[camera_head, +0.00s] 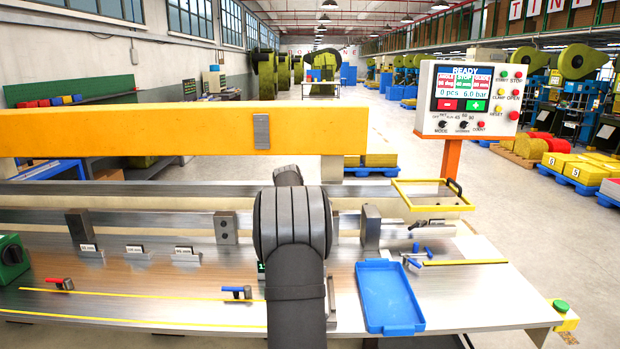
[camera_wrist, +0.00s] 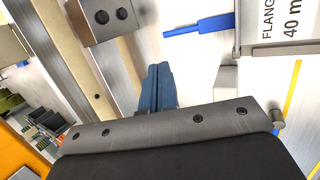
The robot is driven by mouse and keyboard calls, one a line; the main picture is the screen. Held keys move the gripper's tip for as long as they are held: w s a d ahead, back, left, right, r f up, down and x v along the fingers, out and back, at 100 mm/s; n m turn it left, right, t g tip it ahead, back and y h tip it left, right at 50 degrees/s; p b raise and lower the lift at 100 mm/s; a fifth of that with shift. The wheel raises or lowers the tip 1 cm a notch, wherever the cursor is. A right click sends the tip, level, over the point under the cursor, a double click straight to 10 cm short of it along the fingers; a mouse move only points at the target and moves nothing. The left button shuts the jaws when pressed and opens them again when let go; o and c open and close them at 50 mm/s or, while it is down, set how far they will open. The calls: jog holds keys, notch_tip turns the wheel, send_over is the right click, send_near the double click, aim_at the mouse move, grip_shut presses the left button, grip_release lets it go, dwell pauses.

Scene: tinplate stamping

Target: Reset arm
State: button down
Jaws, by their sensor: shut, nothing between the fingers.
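My gripper (camera_wrist: 158,88) shows in the wrist view as two blue-grey fingers pressed together with nothing between them. In the head view my dark arm rises from the bottom centre over the steel bench and hides the gripper. In the wrist view the fingers are near a grey block with two dark holes (camera_wrist: 102,17), a blue-handled tool (camera_wrist: 200,26) and a white label plate reading FLANGE 40 (camera_wrist: 290,22). I cannot tell how far the fingers are from the bench surface.
A yellow beam (camera_head: 190,131) spans the back of the steel bench (camera_head: 480,292). An empty blue tray (camera_head: 388,296) lies right of my arm. Small clamps with red and blue handles and upright steel blocks (camera_head: 226,228) stand around. A control panel (camera_head: 471,100) reads READY. The right bench end has free room.

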jog(key=x, duration=0.3)
jog(key=s+x, duration=0.1)
jog(key=x, duration=0.2)
jog(key=s+f+x, duration=0.1)
jog(key=x, duration=0.2)
jog(key=shift+d+f, duration=0.1)
jog(key=shift+f, duration=0.25)
jog(key=shift+d+v, duration=0.2)
jog(key=shift+v, duration=0.8)
jog(key=shift+s+r+t, duration=0.4)
jog(key=shift+s+t, duration=0.2)
jog(key=shift+t, duration=0.15)
jog(key=shift+s+r+t, duration=0.4)
jog(key=shift+s+t, duration=0.15)
jog(key=shift+t, duration=0.2)
jog(key=shift+s+r+t, duration=0.4)
jog(key=shift+s+t, duration=0.3)
jog(key=shift+t, duration=0.2)
jog(key=shift+s, duration=0.2)
jog(key=shift+r+m, duration=0.1)
jog(key=shift+m, duration=0.2)
jog(key=shift+s+a+r, duration=0.1)
jog(key=shift+s+r, duration=0.15)
jog(key=shift+s, duration=0.1)
